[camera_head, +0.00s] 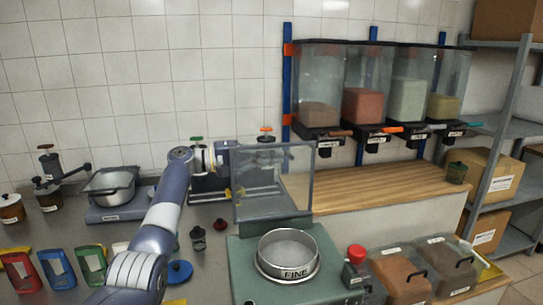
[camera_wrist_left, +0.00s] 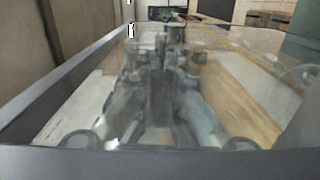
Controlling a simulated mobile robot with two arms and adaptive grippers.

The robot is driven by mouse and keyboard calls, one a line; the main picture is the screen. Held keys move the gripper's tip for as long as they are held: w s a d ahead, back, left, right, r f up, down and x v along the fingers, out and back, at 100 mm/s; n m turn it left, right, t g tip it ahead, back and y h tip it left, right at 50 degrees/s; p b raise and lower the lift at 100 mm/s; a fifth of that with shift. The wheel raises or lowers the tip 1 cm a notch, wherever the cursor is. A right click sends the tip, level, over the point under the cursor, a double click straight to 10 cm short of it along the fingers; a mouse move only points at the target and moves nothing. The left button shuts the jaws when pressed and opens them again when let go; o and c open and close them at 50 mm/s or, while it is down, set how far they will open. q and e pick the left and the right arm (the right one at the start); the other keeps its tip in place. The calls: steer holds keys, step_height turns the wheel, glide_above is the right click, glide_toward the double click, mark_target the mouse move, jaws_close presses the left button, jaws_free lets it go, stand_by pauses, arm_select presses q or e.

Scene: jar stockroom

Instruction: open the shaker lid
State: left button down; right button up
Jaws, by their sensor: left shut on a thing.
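The green sieve shaker (camera_head: 258,270) stands at the bottom centre, with a round metal sieve marked FINE (camera_head: 292,276) on top. Its clear, grey-framed lid (camera_head: 285,183) stands raised, roughly upright, behind the sieve. My left arm comes in from the lower left and bends towards the lid's left side. My left gripper (camera_head: 238,191) is shut on the lid near that edge; its fingertips are hard to make out. The lid (camera_wrist_left: 65,82) fills most of the left wrist view, and my own body shows blurred through its clear pane. My right gripper is not in view.
A red-capped jar (camera_head: 355,268) and clear lidded bins (camera_head: 398,277) stand right of the shaker. Several dispensers (camera_head: 365,90) hang above a wooden counter (camera_head: 375,196). A scale with a metal pan (camera_head: 112,185) and coloured pouches (camera_head: 55,270) are at left.

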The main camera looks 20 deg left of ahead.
arm_select(q)
steer(key=shift+w+a+r, duration=0.1)
steer(key=shift+w+a, duration=0.1)
steer(key=c, duration=1.7)
jaws_free()
steer(key=shift+o, duration=0.2)
steer(key=shift+s+d, duration=0.1)
steer(key=shift+w+f, duration=0.2)
steer(key=shift+f, duration=0.05)
steer(key=v, duration=1.2)
steer(key=shift+r, duration=0.1)
